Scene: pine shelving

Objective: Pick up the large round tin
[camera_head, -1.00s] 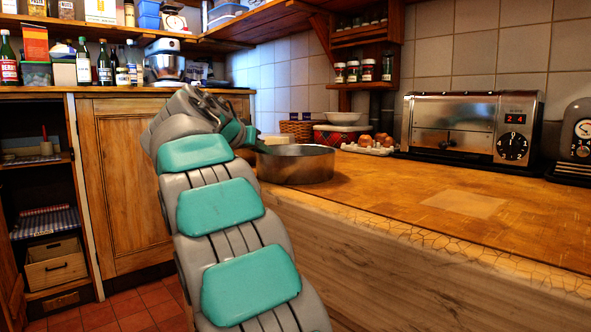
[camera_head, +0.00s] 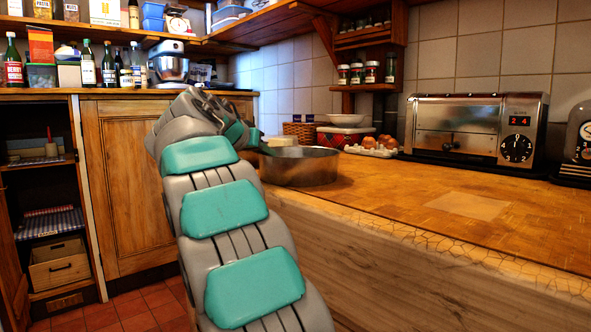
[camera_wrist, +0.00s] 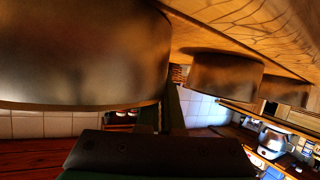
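A large round metal tin (camera_head: 300,167) stands upright on the wooden counter near its left end, its open top showing. My gripper (camera_head: 259,144) reaches over the tin's left side from behind my arm, its fingertips at or near the rim. In the wrist view, tilted and upside down, a big curved metal wall (camera_wrist: 80,50) fills the upper left, very close. A dark green finger (camera_wrist: 174,108) lies along that wall's right edge. The second finger cannot be made out, and whether the wall is held between fingers is unclear.
The counter (camera_head: 400,200) is clear to the right, up to a toaster oven (camera_head: 478,130). Behind the tin are eggs (camera_head: 376,143), a bowl (camera_head: 345,119) and a basket (camera_head: 299,130). In the wrist view another round metal vessel (camera_wrist: 225,78) stands farther off.

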